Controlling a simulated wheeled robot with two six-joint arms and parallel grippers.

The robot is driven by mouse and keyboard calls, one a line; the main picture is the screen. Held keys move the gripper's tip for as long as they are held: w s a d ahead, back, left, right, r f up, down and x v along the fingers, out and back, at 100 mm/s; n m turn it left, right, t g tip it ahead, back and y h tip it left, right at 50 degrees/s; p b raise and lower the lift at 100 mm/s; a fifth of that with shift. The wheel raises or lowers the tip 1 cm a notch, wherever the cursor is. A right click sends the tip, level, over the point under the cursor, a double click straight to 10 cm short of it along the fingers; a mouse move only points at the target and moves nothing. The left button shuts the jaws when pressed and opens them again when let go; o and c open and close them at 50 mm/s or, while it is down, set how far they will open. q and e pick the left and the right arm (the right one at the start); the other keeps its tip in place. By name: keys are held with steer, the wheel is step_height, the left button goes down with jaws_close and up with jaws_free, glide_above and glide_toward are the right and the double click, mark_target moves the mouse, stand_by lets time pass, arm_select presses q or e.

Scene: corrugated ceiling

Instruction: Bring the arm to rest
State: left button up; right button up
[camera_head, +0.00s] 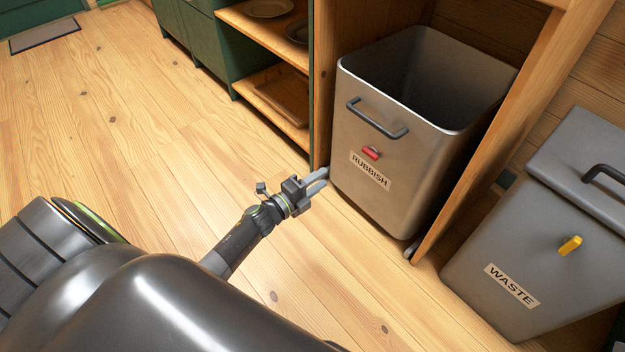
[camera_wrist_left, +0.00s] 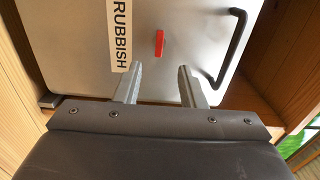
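My left gripper (camera_head: 318,181) is in front of the lower left part of the grey rubbish bin (camera_head: 400,190). In the left wrist view my left gripper (camera_wrist_left: 160,85) has its two fingers apart, with nothing between them. The bin's front, with its RUBBISH label, red latch (camera_wrist_left: 159,43) and dark handle (camera_wrist_left: 233,50), fills the upper part of that view. I cannot tell whether the fingertips touch the bin. My right gripper is not in view.
The bin is open-topped and stands in a wooden cabinet bay (camera_head: 482,185). A lidded grey WASTE bin (camera_head: 545,235) stands to the right. Open shelves (camera_head: 277,95) with plates and a tray are on the left. The wooden floor (camera_head: 130,130) at left is clear.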

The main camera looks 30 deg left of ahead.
arm_select(q)
steer(key=shift+v, duration=0.95)
